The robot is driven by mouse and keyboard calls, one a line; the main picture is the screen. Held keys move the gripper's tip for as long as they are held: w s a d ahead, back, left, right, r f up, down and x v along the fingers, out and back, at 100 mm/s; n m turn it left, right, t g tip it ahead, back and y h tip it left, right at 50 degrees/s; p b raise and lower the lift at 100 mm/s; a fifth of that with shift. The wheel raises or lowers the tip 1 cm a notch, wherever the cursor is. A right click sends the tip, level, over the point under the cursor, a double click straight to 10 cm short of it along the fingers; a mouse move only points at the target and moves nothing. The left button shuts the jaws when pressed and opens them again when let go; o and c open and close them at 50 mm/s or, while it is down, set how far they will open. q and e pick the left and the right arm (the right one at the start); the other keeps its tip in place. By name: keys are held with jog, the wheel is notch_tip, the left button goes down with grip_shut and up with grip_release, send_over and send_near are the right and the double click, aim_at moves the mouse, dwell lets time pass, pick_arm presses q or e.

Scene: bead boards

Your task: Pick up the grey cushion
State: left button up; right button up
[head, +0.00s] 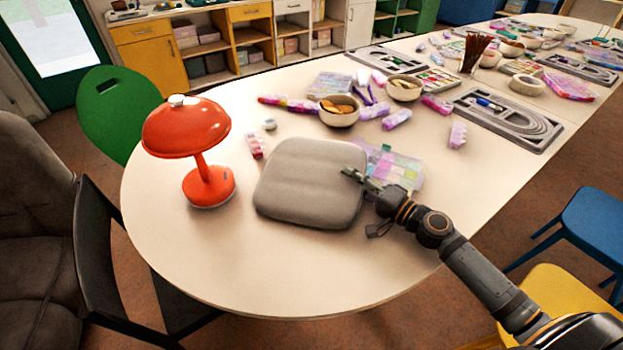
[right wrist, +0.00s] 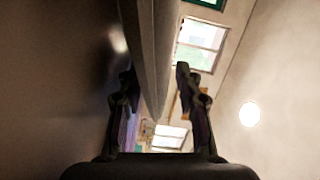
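The grey cushion (head: 312,182) lies on the white table, to the right of the orange lamp. My right gripper (head: 355,178) is at the cushion's right edge, with a finger showing over its top. In the right wrist view the cushion (right wrist: 152,50) appears edge-on, reaching in between the two fingers of my right gripper (right wrist: 158,95). The fingers stand apart, with a clear gap between the cushion and the right-hand finger. Contact on the other side is hard to tell. My left gripper is not in view.
The orange lamp (head: 208,185) stands left of the cushion. A pastel bead box (head: 400,170) lies just behind my right gripper. Bowls (head: 339,118), bead strips and grey boards (head: 508,122) fill the table farther back. The table front (head: 300,275) is clear.

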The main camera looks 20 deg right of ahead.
jog(key=shift+w+a+f, duration=0.1)
jog(key=shift+w+a, duration=0.15)
jog(key=shift+w, duration=0.15)
grip_shut()
